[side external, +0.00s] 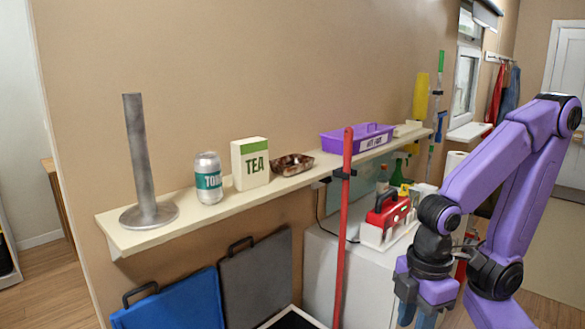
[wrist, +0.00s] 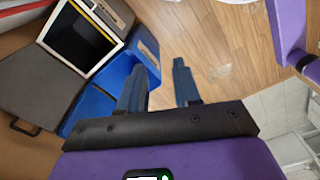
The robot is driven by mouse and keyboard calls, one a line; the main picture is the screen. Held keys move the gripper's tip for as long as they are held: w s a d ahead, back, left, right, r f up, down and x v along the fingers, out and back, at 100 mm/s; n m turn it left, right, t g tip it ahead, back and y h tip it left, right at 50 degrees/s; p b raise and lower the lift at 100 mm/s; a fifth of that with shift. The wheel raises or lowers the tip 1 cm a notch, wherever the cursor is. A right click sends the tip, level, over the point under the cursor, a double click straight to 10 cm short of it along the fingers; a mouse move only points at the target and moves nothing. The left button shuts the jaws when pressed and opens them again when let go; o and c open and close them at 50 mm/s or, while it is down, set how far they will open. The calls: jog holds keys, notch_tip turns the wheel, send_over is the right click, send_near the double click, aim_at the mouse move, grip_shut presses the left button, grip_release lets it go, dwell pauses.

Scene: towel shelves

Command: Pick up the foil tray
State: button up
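The foil tray (side external: 292,165) is a small, shallow, brownish shiny tray. It lies on the cream wall shelf (side external: 235,195), between the TEA box and the purple tray in the side view. My gripper (side external: 416,318) is low at the right of the side view, below the shelf level and well apart from the foil tray. In the wrist view my gripper's two blue fingers (wrist: 158,80) stand apart with nothing between them. The foil tray does not show in the wrist view.
The shelf also holds a grey upright holder (side external: 143,165), a can (side external: 208,180), a TEA box (side external: 250,163) and a purple tray (side external: 357,138). A red pole (side external: 343,240) stands before the shelf. A red toolbox (side external: 388,217) sits on the white cabinet (side external: 360,270).

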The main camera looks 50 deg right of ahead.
jog(key=w+a+r+m+t+y, duration=0.1)
jog(key=w+r+m+t+y, duration=0.15)
jog(key=w, duration=0.75)
jog(key=w+r+m+t+y, duration=0.1)
jog(key=w+r+m+t, duration=0.25)
jog(key=w, duration=0.55)
jog(key=w+d+r+m+t+h, duration=0.5)
jog(key=w+d+r+t, duration=0.2)
jog(key=w+d+r, duration=0.65)
jog(key=x, duration=1.6)
jog(key=shift+w+d+f, duration=0.1)
jog(key=shift+w+d, duration=0.15)
jog(key=shift+w, duration=0.15)
grip_shut()
